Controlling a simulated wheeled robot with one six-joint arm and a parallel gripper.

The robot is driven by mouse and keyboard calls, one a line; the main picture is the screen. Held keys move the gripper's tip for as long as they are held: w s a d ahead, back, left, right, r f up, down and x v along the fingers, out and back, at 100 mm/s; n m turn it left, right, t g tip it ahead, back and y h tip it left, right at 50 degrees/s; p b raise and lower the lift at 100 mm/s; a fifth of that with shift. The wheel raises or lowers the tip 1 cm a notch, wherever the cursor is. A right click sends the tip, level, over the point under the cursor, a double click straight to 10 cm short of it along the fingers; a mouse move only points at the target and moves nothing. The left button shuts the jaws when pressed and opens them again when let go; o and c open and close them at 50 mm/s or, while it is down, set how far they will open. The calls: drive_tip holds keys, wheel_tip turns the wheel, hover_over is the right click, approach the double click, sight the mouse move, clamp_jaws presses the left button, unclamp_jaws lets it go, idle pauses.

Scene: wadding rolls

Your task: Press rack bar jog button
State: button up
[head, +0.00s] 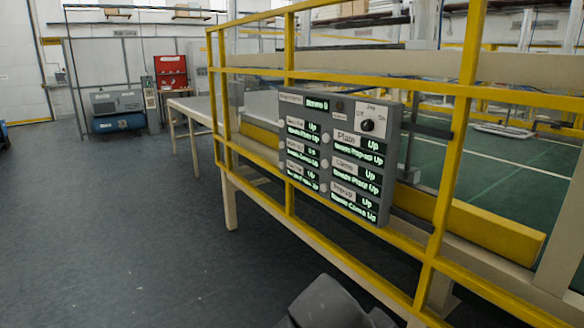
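A grey control panel (397,150) hangs on the yellow railing, right of the picture's middle. It has two columns of dark displays with green text and white labels. The right column reads "Plate" (356,141), "Clamp" and what looks like "Prepup", each with "Up". The left column's labels are too small to read, so I cannot tell which is the rack bar. Small round buttons (326,137) sit between the columns. A black knob (367,126) at the top right has a label that looks like "Jog", with Off and On.
The yellow railing (460,150) runs from the middle to the lower right. A long table (190,107) extends behind it, with a green floor beyond. A blue compressor (118,110) and a red cabinet (171,72) stand at the back left. The grey floor (120,230) at left is clear.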

clamp_jaws()
idle(1.7)
